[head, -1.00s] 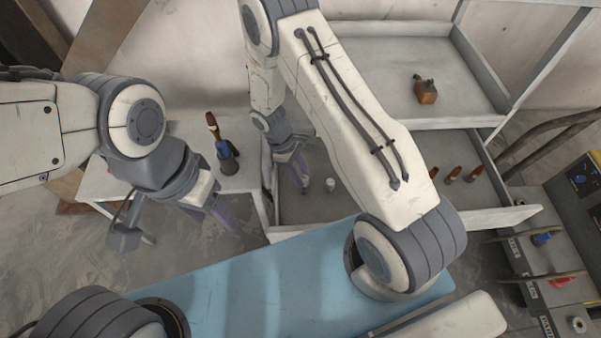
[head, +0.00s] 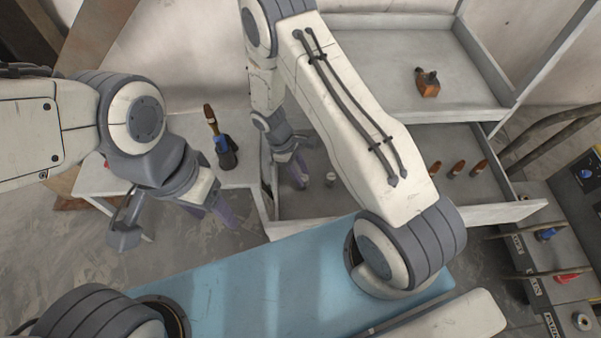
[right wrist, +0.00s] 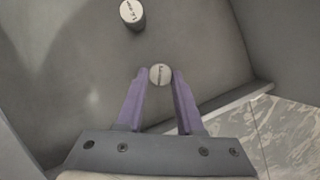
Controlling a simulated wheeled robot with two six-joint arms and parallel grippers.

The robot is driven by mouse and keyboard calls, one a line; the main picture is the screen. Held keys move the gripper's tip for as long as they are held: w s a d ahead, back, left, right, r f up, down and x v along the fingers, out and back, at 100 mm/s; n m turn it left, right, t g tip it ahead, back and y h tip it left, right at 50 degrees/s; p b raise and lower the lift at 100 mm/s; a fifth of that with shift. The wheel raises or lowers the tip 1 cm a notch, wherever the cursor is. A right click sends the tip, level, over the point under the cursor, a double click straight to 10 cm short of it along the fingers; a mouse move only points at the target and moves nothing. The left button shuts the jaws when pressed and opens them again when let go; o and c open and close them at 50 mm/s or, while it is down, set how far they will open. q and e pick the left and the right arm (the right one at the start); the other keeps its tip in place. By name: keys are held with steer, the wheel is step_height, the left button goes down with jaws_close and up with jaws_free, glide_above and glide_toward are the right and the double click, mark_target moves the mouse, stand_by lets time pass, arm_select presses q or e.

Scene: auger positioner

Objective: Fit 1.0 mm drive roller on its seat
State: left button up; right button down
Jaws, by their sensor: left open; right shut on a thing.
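My right gripper (head: 300,172) is down inside the grey drawer tray. In the right wrist view, its purple fingers (right wrist: 158,84) are shut on a small pale cylindrical roller (right wrist: 160,75). The mark on the roller's top is too small to read. A second similar roller (right wrist: 132,13) stands apart on the tray floor, beyond the fingers; it also shows in the head view (head: 330,180). My left gripper (head: 212,212) is open and empty above the floor, left of the drawer and below the small white table. The roller's seat cannot be made out.
The drawer tray (head: 300,226) has raised walls around the right gripper. Several brown-tipped pieces (head: 459,168) stand at its right. An orange-brown block (head: 427,83) sits on the upper shelf. A blue and dark bottle-like tool (head: 222,150) stands on the white table. A machine panel (head: 560,270) is at far right.

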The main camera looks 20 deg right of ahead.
steer(key=shift+c, duration=2.3)
jaws_free()
steer(key=v, duration=1)
steer(key=shift+r, duration=0.3)
